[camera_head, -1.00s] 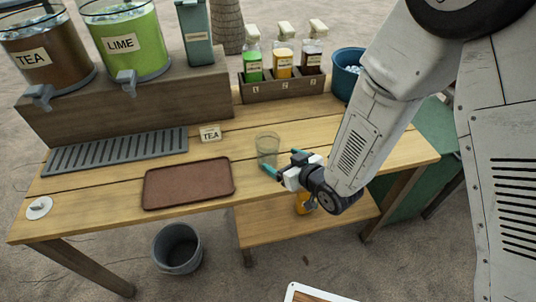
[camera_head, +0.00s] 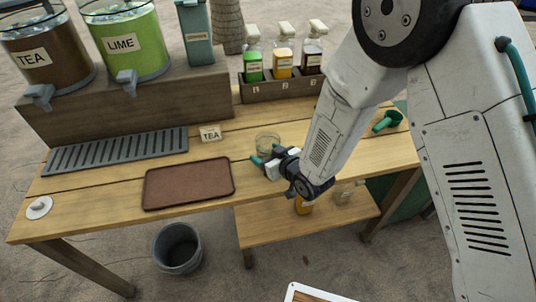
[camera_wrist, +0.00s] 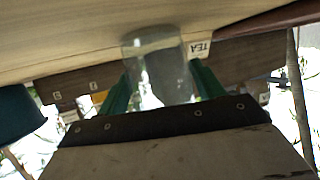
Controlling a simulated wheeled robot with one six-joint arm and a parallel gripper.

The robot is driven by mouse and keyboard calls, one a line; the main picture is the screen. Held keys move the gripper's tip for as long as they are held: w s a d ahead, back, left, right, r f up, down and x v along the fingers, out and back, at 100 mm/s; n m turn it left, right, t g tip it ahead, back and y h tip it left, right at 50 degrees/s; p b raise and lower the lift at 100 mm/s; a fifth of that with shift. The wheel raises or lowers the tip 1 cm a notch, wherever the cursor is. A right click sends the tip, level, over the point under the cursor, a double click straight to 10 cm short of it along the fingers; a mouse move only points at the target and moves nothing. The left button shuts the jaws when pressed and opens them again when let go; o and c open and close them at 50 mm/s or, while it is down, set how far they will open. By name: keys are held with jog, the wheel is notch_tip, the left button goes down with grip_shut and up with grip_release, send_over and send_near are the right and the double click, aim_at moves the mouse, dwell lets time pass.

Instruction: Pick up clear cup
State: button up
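The clear cup (camera_head: 267,140) stands upright on the wooden table, right of the brown tray. My gripper (camera_head: 267,157) is low at the cup, its teal fingers on either side of the cup's lower part. The cup also shows in the wrist view (camera_wrist: 160,68), upside down in the picture and between the two green fingers (camera_wrist: 160,90). The fingers are spread about as wide as the cup, and I cannot see firm contact. The gripper hides the cup's lower front in the head view.
The brown tray (camera_head: 188,184) lies left of the cup, and a TEA card (camera_head: 210,134) stands behind it. A bottle rack (camera_head: 280,87) is at the back. A green scoop-like item (camera_head: 387,121) lies at right. A grey bucket (camera_head: 178,247) is on the ground.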

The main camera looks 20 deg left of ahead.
jog(key=c, duration=0.6)
jog(key=shift+r, duration=0.1)
